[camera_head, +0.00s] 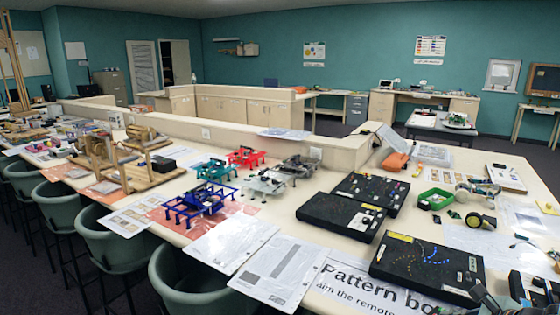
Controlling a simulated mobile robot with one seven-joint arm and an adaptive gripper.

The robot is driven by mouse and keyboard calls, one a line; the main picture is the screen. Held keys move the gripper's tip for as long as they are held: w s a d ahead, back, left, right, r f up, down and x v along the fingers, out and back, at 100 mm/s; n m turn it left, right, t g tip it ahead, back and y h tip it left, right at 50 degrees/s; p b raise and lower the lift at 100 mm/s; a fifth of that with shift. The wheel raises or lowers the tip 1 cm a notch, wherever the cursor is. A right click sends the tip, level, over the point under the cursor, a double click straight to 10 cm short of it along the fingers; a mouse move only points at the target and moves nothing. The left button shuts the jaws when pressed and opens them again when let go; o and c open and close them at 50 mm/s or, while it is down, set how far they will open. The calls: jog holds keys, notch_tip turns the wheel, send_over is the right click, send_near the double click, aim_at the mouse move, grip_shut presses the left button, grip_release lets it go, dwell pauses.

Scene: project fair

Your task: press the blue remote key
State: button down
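Black pattern boards with coloured dots lie on the table: one at the front right (440,253), one in the middle (340,214) and one behind it (368,191). A sheet (375,288) by the front board reads "Pattern bo… aim the remote". I cannot make out a remote or a blue key for certain. A small dark block with blue spots (540,287) lies at the lower right, too small to identify. A dark grey jointed shape at the bottom edge (490,299) may be my gripper, mostly cut off. Its fingers cannot be made out.
A green tray (423,203) and wheeled parts (480,220) sit on the right. Blue (199,204), red and grey frames stand mid-table, with wooden rigs (110,165) at left. Green chairs (195,280) line the front edge. White sheets (230,240) cover the near table.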

notch_tip(320, 180, up, 6)
jog(key=p, duration=0.3)
jog(key=shift+p, duration=0.3)
jog(key=shift+f, duration=0.1)
